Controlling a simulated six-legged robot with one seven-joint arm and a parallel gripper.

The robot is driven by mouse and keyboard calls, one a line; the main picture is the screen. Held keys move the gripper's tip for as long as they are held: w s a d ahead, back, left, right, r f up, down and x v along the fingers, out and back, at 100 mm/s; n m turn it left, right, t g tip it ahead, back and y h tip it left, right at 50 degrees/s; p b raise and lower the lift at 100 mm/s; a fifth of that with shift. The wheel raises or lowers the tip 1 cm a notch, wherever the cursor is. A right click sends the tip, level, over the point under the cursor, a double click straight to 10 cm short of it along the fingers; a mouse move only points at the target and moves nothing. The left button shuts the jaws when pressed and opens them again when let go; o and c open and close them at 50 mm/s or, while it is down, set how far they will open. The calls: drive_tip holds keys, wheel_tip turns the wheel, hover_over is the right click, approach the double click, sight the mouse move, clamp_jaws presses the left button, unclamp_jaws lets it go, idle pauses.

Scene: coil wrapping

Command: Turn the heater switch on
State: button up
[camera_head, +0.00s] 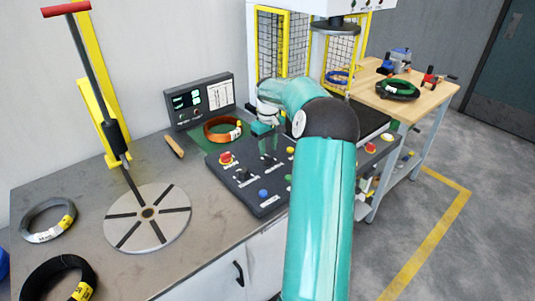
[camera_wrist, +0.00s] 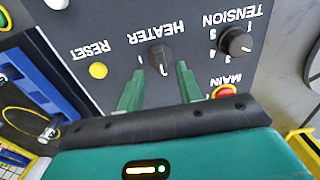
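The heater switch is a black knob (camera_wrist: 160,57) labelled HEATER on the dark control panel (camera_wrist: 110,25), upside down in the wrist view. A small mark shows near its lower edge; which setting it points to is not clear. My gripper (camera_wrist: 159,70) is open, with its two green fingers apart. Their tips lie on either side of the knob's lower part in the picture; contact cannot be told.
In the wrist view, a yellow RESET button (camera_wrist: 98,71), a TENSION knob (camera_wrist: 236,41) and a red MAIN button (camera_wrist: 223,91) surround the switch. An orange coil (camera_head: 222,130) and a display (camera_head: 200,98) stand behind the panel. A round disc (camera_head: 125,235) is at left.

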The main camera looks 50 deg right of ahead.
sight(268, 156)
drive_tip(key=shift+f, duration=1.85)
drive_tip(key=shift+c, duration=0.2)
clamp_jaws()
